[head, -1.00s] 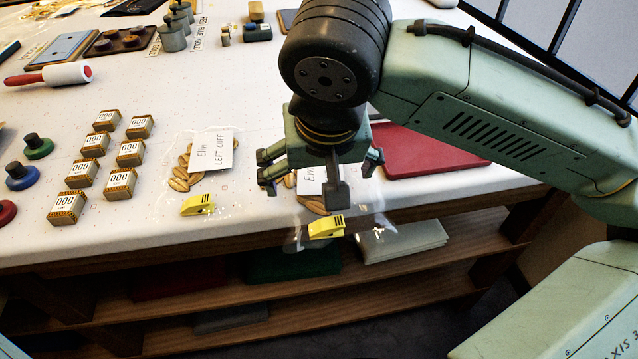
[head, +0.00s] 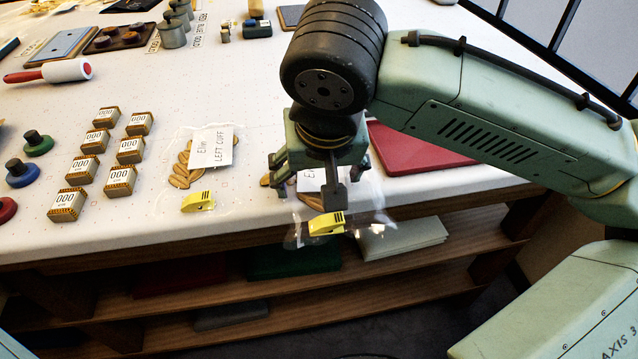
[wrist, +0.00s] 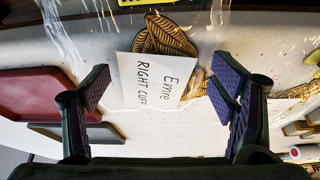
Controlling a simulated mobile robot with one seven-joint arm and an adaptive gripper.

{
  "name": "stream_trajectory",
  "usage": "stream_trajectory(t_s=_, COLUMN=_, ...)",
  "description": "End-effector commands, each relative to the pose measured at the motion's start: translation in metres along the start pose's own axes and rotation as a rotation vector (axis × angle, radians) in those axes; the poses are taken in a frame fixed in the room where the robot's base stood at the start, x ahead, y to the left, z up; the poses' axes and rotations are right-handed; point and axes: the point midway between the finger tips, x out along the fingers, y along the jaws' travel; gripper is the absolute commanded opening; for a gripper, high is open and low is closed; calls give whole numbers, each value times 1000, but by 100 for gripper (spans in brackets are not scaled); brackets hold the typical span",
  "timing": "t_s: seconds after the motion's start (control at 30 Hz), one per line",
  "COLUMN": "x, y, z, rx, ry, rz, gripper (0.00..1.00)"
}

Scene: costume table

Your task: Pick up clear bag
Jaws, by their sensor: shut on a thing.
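The clear bag (head: 375,212) holds golden-brown leaf-like pieces and a white card (wrist: 158,78) reading "Emre RIGHT CUFF". A yellow clip (head: 326,223) is on its near end, at the table's front edge. My gripper (head: 320,176) is over the bag and hides much of it in the head view. In the wrist view my gripper (wrist: 163,88) has its fingers at both sides of the card and leaf pieces, shut on the bag. I cannot tell whether the bag is clear of the table. A second clear bag (head: 205,160), labelled "Elin LEFT CUFF", lies to the left with its own yellow clip.
A red flat pad (head: 420,150) lies close to the right of my gripper. Several small labelled blocks (head: 120,180) stand to the left. Below the table edge are shelves (head: 300,285) with a white folded item (head: 403,238). Weights (head: 172,35) stand at the back.

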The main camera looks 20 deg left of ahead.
Motion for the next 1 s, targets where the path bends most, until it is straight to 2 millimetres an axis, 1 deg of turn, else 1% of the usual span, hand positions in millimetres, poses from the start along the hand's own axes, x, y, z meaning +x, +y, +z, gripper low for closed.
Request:
stream_trajectory(t_s=0.03, x=0, y=0, z=0, rx=0, ry=0, rz=0, gripper=55)
stream_trajectory(t_s=0.1, x=0, y=0, z=0, rx=0, ry=0, rz=0, gripper=51)
stream_trajectory(t_s=0.13, x=0, y=0, z=0, rx=0, ry=0, rz=0, gripper=50)
stream_trajectory(t_s=0.47, x=-3, y=0, z=-2, rx=0, ry=1, rz=1, gripper=50)
stream_trajectory(t_s=0.57, x=-9, y=0, z=-4, rx=0, ry=0, rz=1, gripper=50)
stream_trajectory(t_s=0.67, x=-20, y=0, z=-9, rx=0, ry=2, rz=0, gripper=50)
stream_trajectory(t_s=0.77, x=-34, y=-1, z=-15, rx=1, ry=2, rz=-1, gripper=50)
stream_trajectory(t_s=0.8, x=-35, y=-7, z=-6, rx=-5, ry=2, rz=1, gripper=50)
stream_trajectory(t_s=0.87, x=-40, y=-15, z=3, rx=-7, ry=3, rz=2, gripper=50)
stream_trajectory(t_s=1.0, x=-52, y=-36, z=27, rx=-8, ry=5, rz=3, gripper=50)
